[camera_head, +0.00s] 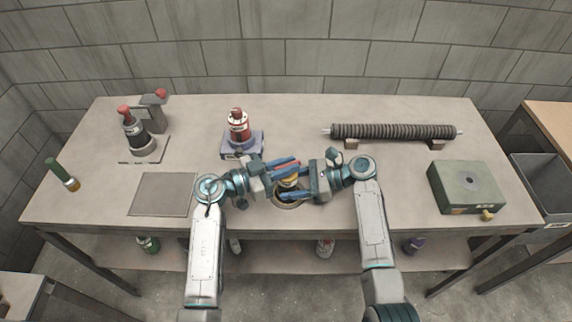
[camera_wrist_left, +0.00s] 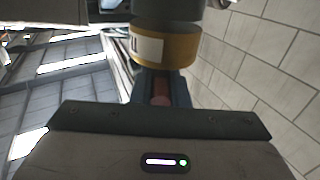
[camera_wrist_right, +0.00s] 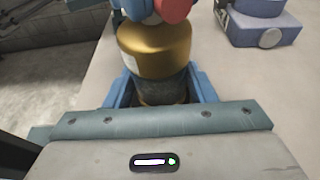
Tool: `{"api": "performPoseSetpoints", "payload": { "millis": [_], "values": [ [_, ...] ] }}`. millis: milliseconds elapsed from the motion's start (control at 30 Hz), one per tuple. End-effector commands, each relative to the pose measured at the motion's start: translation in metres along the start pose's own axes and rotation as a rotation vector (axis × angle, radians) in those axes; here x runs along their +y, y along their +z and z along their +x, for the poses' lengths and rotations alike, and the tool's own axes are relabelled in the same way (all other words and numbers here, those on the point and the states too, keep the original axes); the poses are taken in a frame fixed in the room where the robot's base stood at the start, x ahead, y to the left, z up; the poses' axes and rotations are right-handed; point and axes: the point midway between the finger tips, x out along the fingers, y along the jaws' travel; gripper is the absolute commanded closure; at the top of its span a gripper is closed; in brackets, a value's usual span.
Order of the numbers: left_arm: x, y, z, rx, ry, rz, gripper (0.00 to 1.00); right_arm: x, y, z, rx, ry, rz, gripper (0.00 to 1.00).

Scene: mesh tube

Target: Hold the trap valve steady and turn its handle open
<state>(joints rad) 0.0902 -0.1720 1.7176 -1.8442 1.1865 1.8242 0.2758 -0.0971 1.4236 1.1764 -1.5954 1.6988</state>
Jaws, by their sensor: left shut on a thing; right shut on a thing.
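The trap valve (camera_head: 288,183) stands upright near the front middle of the table, in a round tan holder (camera_head: 284,206). In the right wrist view it shows a gold body (camera_wrist_right: 155,48) above a dark lower part. My right gripper (camera_head: 292,190) is shut around that dark lower part. My left gripper (camera_head: 290,166) is higher and shut on the red handle at the valve's top; the handle (camera_wrist_left: 161,92) shows between its fingers in the left wrist view. The grippers hide much of the valve and handle in the head view.
A red-and-white bottle on a blue base (camera_head: 240,146) stands just behind my left gripper. A ribbed roll (camera_head: 393,131) lies at the back right.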

Motion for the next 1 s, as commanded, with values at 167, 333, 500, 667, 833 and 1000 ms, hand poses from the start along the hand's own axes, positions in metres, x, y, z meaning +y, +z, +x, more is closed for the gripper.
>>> {"api": "performPoseSetpoints", "payload": {
  "millis": [167,333,500,667,833,1000],
  "values": [
    [0.0013,0.0007,0.0002,0.000,-0.074,-0.003,1.00,-0.0001,0.0003,0.0004,-0.001,0.000,0.000,0.63],
    [0.0009,0.0005,-0.0001,0.000,-0.109,-0.002,1.00,-0.0001,0.0005,0.0005,-0.002,0.000,0.000,0.63],
    [0.0006,0.0005,-0.0003,-0.001,-0.118,-0.001,1.00,-0.0002,0.0006,0.0005,-0.002,0.000,0.000,0.63],
    [0.0006,0.0005,-0.0004,-0.001,-0.118,-0.001,1.00,-0.0003,0.0007,0.0004,-0.002,0.000,0.000,0.63],
    [0.0005,0.0005,-0.0004,-0.001,-0.117,-0.001,0.72,-0.0003,0.0008,0.0004,-0.002,-0.001,0.000,0.63],
    [0.0004,0.0002,-0.0004,0.000,-0.117,-0.001,0.63,-0.0003,0.0008,0.0003,-0.002,0.000,0.000,0.63]
  ]
}}
